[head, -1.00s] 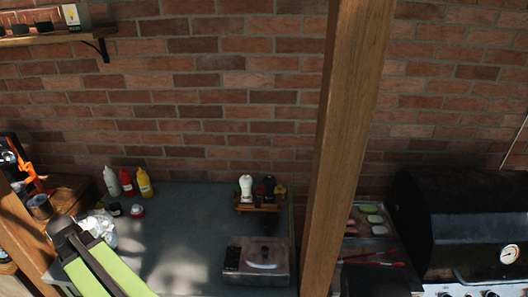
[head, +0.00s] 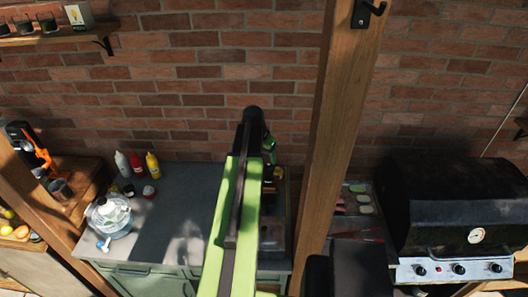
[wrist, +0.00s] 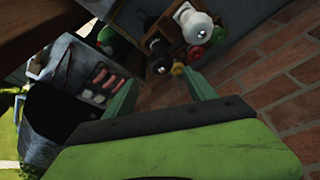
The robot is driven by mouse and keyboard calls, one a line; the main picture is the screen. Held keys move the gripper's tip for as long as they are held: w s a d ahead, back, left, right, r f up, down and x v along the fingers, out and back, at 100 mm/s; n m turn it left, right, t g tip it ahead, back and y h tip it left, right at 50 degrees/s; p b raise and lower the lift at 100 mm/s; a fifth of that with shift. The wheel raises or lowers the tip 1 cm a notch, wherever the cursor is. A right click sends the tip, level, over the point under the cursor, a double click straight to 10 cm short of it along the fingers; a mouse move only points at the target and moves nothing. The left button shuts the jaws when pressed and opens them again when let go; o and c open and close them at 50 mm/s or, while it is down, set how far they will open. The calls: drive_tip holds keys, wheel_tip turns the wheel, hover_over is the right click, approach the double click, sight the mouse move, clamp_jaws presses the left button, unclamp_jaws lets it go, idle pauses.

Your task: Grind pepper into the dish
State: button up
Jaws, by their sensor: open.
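My gripper (wrist: 163,88) is open and empty, with its two green fingers spread in the wrist view. Beyond the fingertips, a dark grinder (wrist: 158,57) and a white-topped grinder (wrist: 197,24) stand in a wooden caddy (wrist: 178,30). Neither is between the fingers. In the head view my arm hides the caddy and most of the gripper. A clear glass bowl (head: 110,220) with pale contents stands at the left of the counter. I cannot tell for sure that it is the dish.
Several sauce bottles (head: 138,165) and small jars stand at the counter's (head: 165,215) back left. A metal box (head: 272,240) is partly hidden behind my arm. A wooden post (head: 340,120) and black grill (head: 445,205) are on the right. The counter's middle is clear.

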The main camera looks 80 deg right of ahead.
sight(268, 166)
drive_tip(key=shift+b+x, duration=1.45)
drive_tip(key=shift+x, duration=0.15)
drive_tip(key=b+x, duration=0.7)
drive_tip(key=x, duration=0.1)
drive_tip(key=shift+b, duration=0.35)
clamp_jaws()
drive_tip(key=n+t, duration=0.1)
drive_tip(key=n, duration=0.2)
drive_tip(key=shift+n, duration=0.4)
drive_tip(key=shift+w, duration=0.1)
